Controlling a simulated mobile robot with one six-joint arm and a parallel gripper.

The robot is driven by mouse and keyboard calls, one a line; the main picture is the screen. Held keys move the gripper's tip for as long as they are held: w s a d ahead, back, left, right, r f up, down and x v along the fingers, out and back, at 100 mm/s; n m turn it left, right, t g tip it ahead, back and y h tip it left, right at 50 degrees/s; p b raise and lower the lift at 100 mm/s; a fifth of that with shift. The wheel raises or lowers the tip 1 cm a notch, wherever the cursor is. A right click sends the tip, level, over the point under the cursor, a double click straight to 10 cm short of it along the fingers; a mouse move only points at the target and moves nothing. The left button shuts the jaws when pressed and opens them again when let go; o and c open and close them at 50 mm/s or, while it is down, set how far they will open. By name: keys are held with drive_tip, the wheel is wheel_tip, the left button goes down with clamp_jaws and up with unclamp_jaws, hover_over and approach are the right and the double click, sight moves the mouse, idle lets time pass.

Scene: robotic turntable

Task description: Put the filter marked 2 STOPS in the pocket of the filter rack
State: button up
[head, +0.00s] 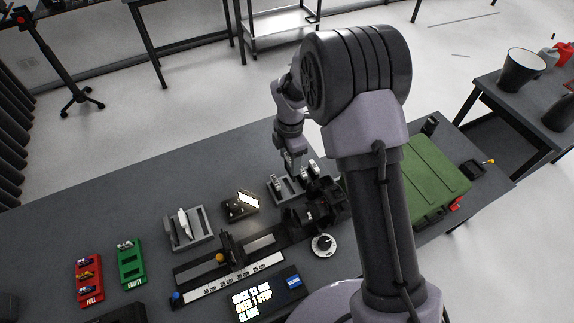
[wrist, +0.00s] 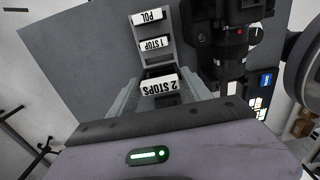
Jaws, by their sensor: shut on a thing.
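The filter marked 2 STOPS (wrist: 159,86) is between the fingers of my gripper (wrist: 160,98) in the wrist view, its label upside down. My gripper is shut on it. Behind it is a grey rack (wrist: 142,28) with filters marked POL (wrist: 147,17) and 1 STOP (wrist: 153,44) in a row. The 2 STOPS filter looks nearer to the wrist camera than those two; whether it touches the rack I cannot tell. In the head view my gripper (head: 290,166) is pointed down over the grey rack (head: 280,197); the held filter is hard to make out.
A black camera (head: 306,216) stands close to the rack's right, on a rail with a scale (head: 225,279). A dial (head: 323,245), a lit display (head: 262,300), a grey holder (head: 188,244), red (head: 88,293) and green (head: 131,271) trays, and a green case (head: 425,175) surround it.

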sight(289, 172)
drive_tip(key=shift+w+f, duration=0.1)
drive_tip(key=shift+w, duration=0.2)
drive_tip(key=shift+s+a, duration=0.2)
drive_tip(key=shift+s, duration=0.15)
drive_tip(key=shift+f+b, duration=1.9)
drive_tip(key=shift+f, duration=0.95)
drive_tip(key=shift+f, duration=0.15)
drive_tip(key=shift+f, duration=0.35)
drive_tip(key=shift+f+b, duration=0.9)
drive_tip(key=shift+f, duration=0.2)
drive_tip(key=o, duration=1.4)
